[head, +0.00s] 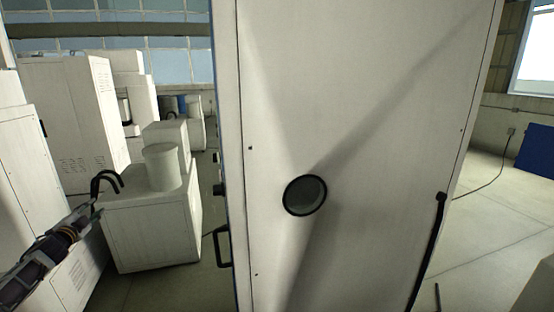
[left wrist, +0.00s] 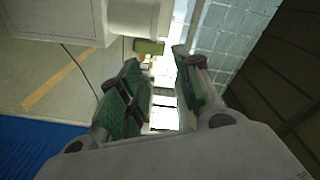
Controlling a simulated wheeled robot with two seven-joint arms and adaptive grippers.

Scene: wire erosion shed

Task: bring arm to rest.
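My left arm comes in at the lower left of the head view, and its gripper (head: 90,211) is small there, in front of white machine housings. In the left wrist view the left gripper (left wrist: 157,60) shows close up. Its two green-padded fingers stand apart, with nothing held between them. Through the gap I see a bright background. My right arm and right gripper show in neither view.
A tall white cabinet (head: 370,100) with a round dark-rimmed port (head: 305,195) fills the middle, close ahead. A low white unit with a cylinder (head: 162,167) stands behind the left gripper. Floor (head: 500,210) is open at right, before a blue panel (head: 537,152).

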